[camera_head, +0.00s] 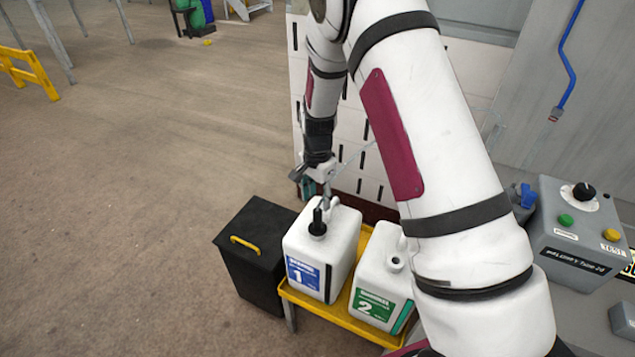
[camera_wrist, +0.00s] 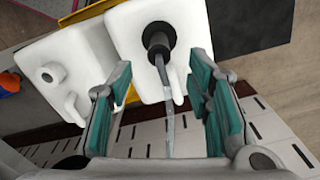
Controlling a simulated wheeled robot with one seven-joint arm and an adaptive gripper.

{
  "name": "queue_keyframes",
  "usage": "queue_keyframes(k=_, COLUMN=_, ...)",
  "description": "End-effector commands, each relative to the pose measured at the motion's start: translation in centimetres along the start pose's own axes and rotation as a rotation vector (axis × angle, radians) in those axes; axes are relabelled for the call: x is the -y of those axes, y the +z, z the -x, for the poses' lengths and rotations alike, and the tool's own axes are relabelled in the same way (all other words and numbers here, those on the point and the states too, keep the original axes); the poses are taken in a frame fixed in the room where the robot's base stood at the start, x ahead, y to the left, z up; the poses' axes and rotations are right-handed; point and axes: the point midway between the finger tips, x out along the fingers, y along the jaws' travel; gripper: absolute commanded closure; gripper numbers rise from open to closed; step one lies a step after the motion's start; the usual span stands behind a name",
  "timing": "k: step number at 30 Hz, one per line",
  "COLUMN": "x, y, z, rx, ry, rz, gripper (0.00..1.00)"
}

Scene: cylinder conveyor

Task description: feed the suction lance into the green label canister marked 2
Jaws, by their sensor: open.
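The green label canister marked 2 (camera_head: 372,304) is white and stands upright on the right of the yellow stand, its neck open. It also shows at the left in the wrist view (camera_wrist: 75,45). The blue label canister marked 1 (camera_head: 305,274) stands beside it. The suction lance (camera_head: 317,222) has its black collar at canister 1's neck; in the wrist view the collar (camera_wrist: 158,42) sits there and a grey tube runs from it between my fingers. My gripper (camera_head: 318,186) is open above canister 1, its teal pads (camera_wrist: 163,100) on either side of the tube, apart from it.
A black bin (camera_head: 248,262) with a yellow handle stands left of the yellow stand (camera_head: 325,312). A grey control box (camera_head: 575,235) with a knob and buttons is at the right. My arm passes close over canister 2.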

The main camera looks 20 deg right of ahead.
Motion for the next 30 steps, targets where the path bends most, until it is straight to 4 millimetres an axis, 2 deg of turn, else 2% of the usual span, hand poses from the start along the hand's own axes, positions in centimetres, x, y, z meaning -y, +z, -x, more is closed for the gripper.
queue_keyframes(k=1, x=-0.2, y=0.0, z=-1.1, rx=0.002, ry=0.004, rz=-0.001, gripper=0.54)
queue_keyframes(k=6, x=-0.1, y=0.1, z=-3.9, rx=0.002, ry=0.003, rz=0.001, gripper=0.54)
queue_keyframes(k=12, x=-0.1, y=0.0, z=-6.0, rx=0.001, ry=0.002, rz=0.001, gripper=0.54)
queue_keyframes(k=25, x=0.0, y=0.0, z=-6.8, rx=0.0, ry=0.0, rz=0.001, gripper=0.54)
queue_keyframes(k=30, x=0.0, y=0.0, z=-6.8, rx=0.0, ry=0.0, rz=0.001, gripper=0.93)
